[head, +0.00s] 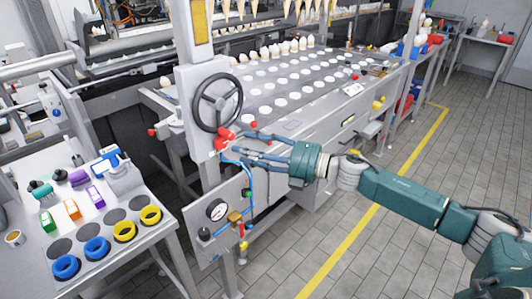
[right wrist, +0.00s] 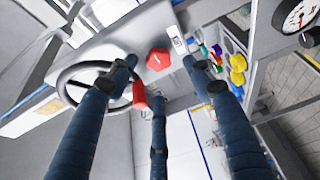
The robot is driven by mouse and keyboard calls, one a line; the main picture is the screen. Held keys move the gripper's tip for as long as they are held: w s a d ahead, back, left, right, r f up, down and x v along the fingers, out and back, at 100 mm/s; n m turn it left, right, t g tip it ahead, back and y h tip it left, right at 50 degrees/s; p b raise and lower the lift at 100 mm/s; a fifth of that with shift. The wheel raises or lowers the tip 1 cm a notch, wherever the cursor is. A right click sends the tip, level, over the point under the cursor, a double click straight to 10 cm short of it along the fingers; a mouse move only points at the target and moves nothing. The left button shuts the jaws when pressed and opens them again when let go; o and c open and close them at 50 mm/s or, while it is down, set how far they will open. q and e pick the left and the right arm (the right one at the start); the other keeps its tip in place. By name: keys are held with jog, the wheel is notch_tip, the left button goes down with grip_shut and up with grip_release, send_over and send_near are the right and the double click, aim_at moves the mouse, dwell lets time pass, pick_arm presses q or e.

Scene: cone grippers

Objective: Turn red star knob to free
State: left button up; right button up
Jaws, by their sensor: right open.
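The red star knob (head: 220,145) is on the grey post just below the black handwheel (head: 216,102). In the right wrist view the knob (right wrist: 158,60) shows as a red lobed shape between the spread fingers. My right gripper (head: 238,143) comes from the right with its dark blue fingers open and pointing at the knob. In the right wrist view the gripper (right wrist: 159,70) has a gap around the knob, and I cannot tell whether any finger touches it. A second red part (right wrist: 139,95) sits by the handwheel rim, near the lower finger. My left gripper is not in view.
Below the knob are a pressure gauge (head: 216,210), a blue hose (head: 246,172) and a brass valve (head: 235,218). A side table with blue and yellow rings (head: 124,230) stands at the left. The tiled floor at the right is clear.

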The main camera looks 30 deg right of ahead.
jog(key=v, duration=0.6)
dwell(0.4)
